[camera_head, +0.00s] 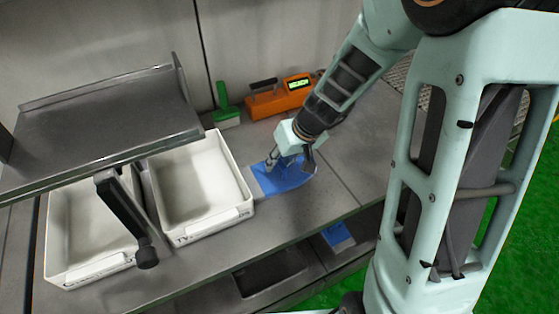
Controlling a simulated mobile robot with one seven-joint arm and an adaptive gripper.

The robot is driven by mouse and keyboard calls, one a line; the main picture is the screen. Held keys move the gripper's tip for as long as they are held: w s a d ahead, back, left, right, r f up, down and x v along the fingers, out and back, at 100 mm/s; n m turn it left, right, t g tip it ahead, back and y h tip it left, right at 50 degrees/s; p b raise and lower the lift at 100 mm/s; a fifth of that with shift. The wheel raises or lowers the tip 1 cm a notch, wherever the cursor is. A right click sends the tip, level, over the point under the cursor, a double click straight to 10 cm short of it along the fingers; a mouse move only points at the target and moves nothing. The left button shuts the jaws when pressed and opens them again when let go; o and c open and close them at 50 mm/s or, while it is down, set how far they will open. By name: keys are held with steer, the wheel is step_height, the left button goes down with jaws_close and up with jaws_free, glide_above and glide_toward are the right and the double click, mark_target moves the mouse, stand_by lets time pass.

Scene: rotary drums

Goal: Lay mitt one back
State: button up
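A blue mitt-like piece (285,182) with a paler strip at its left end lies flat on the grey bench, just right of the nearer white tray. My gripper (271,163) reaches down over it from the upper right, with its fingers at the left part of the blue piece. The gripper and wrist hide some of its upper side. The fingers are small here, so I cannot tell whether they are open or shut, or whether they touch the blue piece.
Two white trays (246,209) (54,262), both looking empty, stand at left beneath a raised metal shelf (100,125). A green-handled brush (224,108) and an orange device (276,101) stand behind. Another blue item (338,236) lies below the bench top. Bare bench lies right of the gripper.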

steer(key=shift+r, duration=0.1)
steer(key=shift+r+p, duration=0.25)
steer(key=shift+p, duration=0.1)
steer(key=v, duration=1.1)
steer(key=shift+s+d+r+p, duration=0.15)
steer(key=shift+r+p, duration=0.15)
steer(key=shift+p, duration=0.1)
